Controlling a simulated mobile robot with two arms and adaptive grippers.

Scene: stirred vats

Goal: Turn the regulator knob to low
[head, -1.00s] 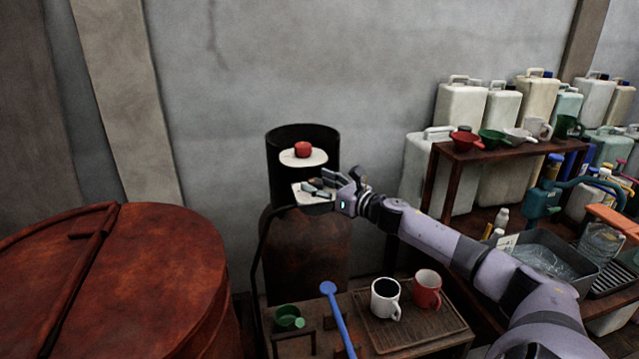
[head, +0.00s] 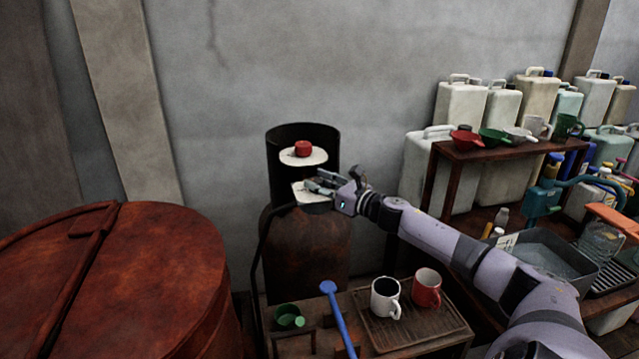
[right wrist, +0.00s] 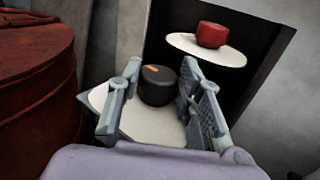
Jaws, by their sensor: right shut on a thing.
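The regulator knob (right wrist: 158,88) is a black round knob with an orange mark on its top, over a white plate (right wrist: 140,125). In the right wrist view it sits between the two fingers of my right gripper (right wrist: 163,78), which is shut on it. In the head view my right gripper (head: 316,184) reaches in from the right to the white plate (head: 300,192) on the front of the dark cylinder (head: 305,250); its fingers hide the knob there. The mark points toward the upper left in the wrist view. My left gripper is not in view.
A red knob (head: 303,148) on a white plate sits just above, within the open black collar (head: 273,155). A rusty vat (head: 150,260) stands at left. Below are a blue-handled tool (head: 335,310), a white mug (head: 385,297) and a red mug (head: 427,288).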

